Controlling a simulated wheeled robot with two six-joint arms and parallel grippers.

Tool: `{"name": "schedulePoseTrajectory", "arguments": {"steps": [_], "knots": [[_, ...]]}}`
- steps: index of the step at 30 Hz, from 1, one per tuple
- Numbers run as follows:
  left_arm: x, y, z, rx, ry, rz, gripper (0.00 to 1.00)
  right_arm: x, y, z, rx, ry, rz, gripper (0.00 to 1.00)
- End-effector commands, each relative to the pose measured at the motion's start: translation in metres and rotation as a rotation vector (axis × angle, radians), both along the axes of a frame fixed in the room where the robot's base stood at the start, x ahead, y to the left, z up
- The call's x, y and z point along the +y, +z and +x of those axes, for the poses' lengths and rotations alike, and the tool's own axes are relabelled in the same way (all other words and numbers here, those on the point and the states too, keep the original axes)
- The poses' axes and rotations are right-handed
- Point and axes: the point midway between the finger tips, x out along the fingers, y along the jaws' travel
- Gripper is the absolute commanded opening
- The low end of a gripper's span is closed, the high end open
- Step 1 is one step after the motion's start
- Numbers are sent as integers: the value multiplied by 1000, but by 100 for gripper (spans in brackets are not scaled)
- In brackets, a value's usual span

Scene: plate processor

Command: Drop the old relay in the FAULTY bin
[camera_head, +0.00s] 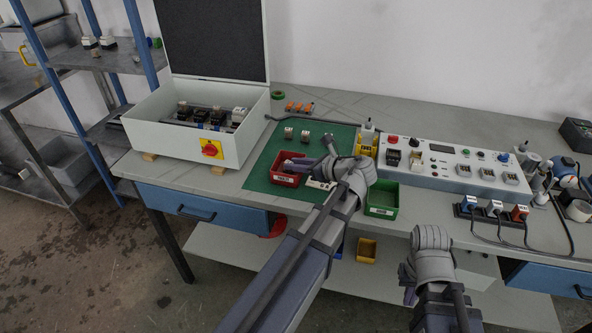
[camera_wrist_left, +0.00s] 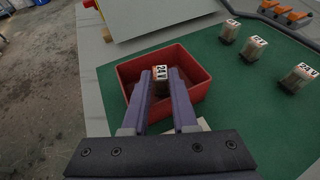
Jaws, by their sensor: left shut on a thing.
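The red bin (camera_head: 284,179) has a white label too small to read and stands on the green mat. It also shows in the wrist view (camera_wrist_left: 196,105). My left gripper (camera_head: 295,163) is over this bin, and in the wrist view (camera_wrist_left: 160,80) its fingers are shut on a relay (camera_wrist_left: 160,72) with a white 24V label. The relay appears above or within the bin opening; its exact height is unclear.
Several similar relays (camera_wrist_left: 253,49) stand on the green mat (camera_head: 262,165) behind the bin. A green bin (camera_head: 382,201) stands to the right, before a white control panel (camera_head: 455,164). An open white cabinet (camera_head: 235,150) stands to the left.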

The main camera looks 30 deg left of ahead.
Motion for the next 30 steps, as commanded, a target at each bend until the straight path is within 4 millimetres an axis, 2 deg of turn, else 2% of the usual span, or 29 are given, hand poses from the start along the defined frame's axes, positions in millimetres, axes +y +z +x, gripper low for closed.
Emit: {"name": "schedulePoseTrajectory", "arguments": {"steps": [10, 11, 18, 26, 30], "knots": [[0, -3, 0, 0, 0, 0, 0, 0, -3, 0, 0, 0, 0, 0], [0, -2, 0, 0, 0, 0, 28, 0, -2, 0, 0, 0, 0, 0], [0, -2, 0, 0, 0, 0, 55, 0, -2, 0, 0, 0, 0, 0], [0, -1, 0, 0, -1, 0, 56, 0, -1, 0, 0, 0, 0, 0], [-5, 6, 0, 0, -2, 0, 56, 0, 6, 0, 0, 0, 0, 0]]}}
